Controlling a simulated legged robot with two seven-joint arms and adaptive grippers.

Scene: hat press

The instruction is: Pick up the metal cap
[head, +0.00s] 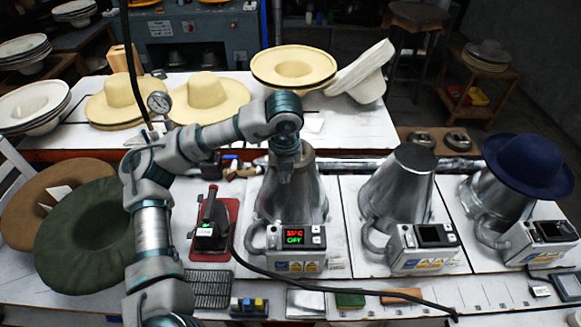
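Three silvery tapered metal forms stand in a row on the white bench, each with a control box in front. The left metal form (308,200) is under my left gripper (284,177), which points down in front of its upper part. The wrist hides part of this form and its top. The fingers are too small and dark to tell whether they are open or touch the metal. The middle metal form (405,190) has a bare dark flat top. The right metal form (490,205) wears a dark blue hat (528,165). No separate metal cap can be told apart. My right gripper is out of view.
The left control box (296,245) shows a lit display. A red-based iron-like tool (212,225) stands left of it. A black cable (345,287) crosses the bench front. Green and brown hats (85,235) lie at left. Straw hats (208,95) line the bench behind.

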